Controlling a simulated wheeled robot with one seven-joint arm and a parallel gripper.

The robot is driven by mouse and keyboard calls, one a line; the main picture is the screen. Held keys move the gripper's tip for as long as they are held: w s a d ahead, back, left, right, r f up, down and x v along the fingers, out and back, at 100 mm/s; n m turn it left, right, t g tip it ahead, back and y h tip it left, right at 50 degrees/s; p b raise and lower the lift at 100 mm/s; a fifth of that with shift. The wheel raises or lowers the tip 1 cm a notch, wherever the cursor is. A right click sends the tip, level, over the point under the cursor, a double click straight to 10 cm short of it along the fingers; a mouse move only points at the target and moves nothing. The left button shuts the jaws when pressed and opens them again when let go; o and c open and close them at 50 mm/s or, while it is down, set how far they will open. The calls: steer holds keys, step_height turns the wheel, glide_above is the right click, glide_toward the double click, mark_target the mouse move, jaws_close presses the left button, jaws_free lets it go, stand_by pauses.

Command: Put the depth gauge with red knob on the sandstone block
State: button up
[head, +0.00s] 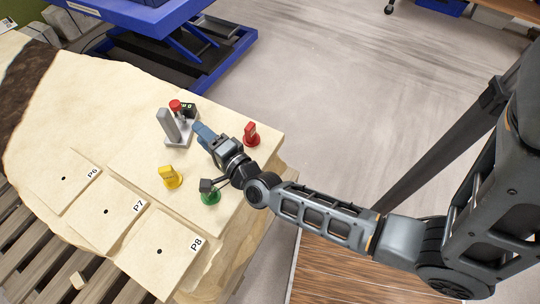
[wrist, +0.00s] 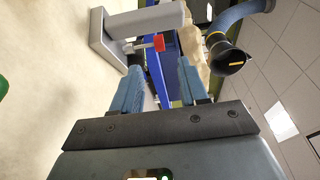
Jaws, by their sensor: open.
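The depth gauge (head: 171,126) is a grey stand with an upright column, a red knob (head: 175,105) and a small dark display with green digits. It stands upright on the pale sandstone surface (head: 125,105). In the wrist view the gauge (wrist: 104,36) lies on its side in the picture, with its red knob (wrist: 158,42) just beyond the fingertips. My gripper (head: 203,131) is open and empty, just right of the gauge and level with it. In the wrist view my gripper (wrist: 160,72) has blue fingers apart with nothing between them.
A red clamp-like piece (head: 251,134), a yellow one (head: 171,177) and a green one (head: 210,197) stand around my gripper. Tiles P6 (head: 65,180), P7 (head: 108,214) and P8 (head: 160,255) lie at the front left. A black-nozzled blue hose (wrist: 228,57) shows in the wrist view.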

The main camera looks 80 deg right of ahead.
steer(key=s+a+r+n+y, duration=0.3)
steer(key=s+a+r+n, duration=0.2)
steer(key=s+n, duration=0.3)
steer(key=s+a+r+n+y, duration=0.3)
steer(key=s+a+r+n, duration=0.2)
steer(key=s+n, duration=0.3)
steer(key=s+a+r+n+y, duration=0.3)
steer(key=s+a+r+n, duration=0.3)
steer(key=s+r+n, duration=0.1)
steer(key=shift+s+n+g, duration=0.4)
steer(key=shift+s+n, duration=0.1)
steer(key=shift+s, duration=0.75)
